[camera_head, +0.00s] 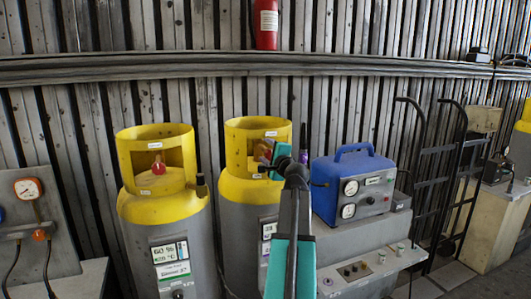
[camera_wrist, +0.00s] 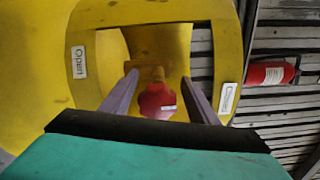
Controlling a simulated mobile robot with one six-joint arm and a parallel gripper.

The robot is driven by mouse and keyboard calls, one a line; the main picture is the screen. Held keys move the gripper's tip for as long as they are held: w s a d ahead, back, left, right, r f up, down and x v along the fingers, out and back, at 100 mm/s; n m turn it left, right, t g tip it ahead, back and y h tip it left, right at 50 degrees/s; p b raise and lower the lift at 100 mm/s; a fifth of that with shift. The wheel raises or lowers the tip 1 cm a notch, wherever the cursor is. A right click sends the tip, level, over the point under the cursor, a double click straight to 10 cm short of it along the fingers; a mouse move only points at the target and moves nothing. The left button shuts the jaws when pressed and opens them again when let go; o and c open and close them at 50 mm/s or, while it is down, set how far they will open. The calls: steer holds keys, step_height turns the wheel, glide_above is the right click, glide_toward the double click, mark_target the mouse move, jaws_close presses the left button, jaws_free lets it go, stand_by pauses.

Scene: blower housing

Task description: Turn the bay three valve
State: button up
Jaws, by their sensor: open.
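Two grey gas cylinders with yellow collars stand against the wall in the head view, the left one (camera_head: 160,210) and the right one (camera_head: 236,190). Each has a red valve knob in its collar opening. My gripper (camera_head: 265,160) is at the right cylinder's opening and partly covers its knob. In the wrist view my gripper (camera_wrist: 161,82) is open, with one finger on each side of the red valve knob (camera_wrist: 157,103). I cannot tell whether they touch it. Labels reading "Open" (camera_wrist: 79,62) and apparently "Closed" (camera_wrist: 227,97) flank the opening. I see no bay number.
A blue gauge unit (camera_head: 352,182) sits on a grey bench right of my arm. A black hand truck (camera_head: 440,185) stands further right. A gauge panel (camera_head: 32,215) is at far left. A red extinguisher (camera_head: 266,25) hangs above a wall rail (camera_head: 130,68).

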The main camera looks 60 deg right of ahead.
steer(key=shift+f, duration=0.1)
steer(key=shift+v, duration=0.8)
steer(key=b+v, duration=0.3)
steer(key=v, duration=0.9)
steer(key=shift+s, duration=0.15)
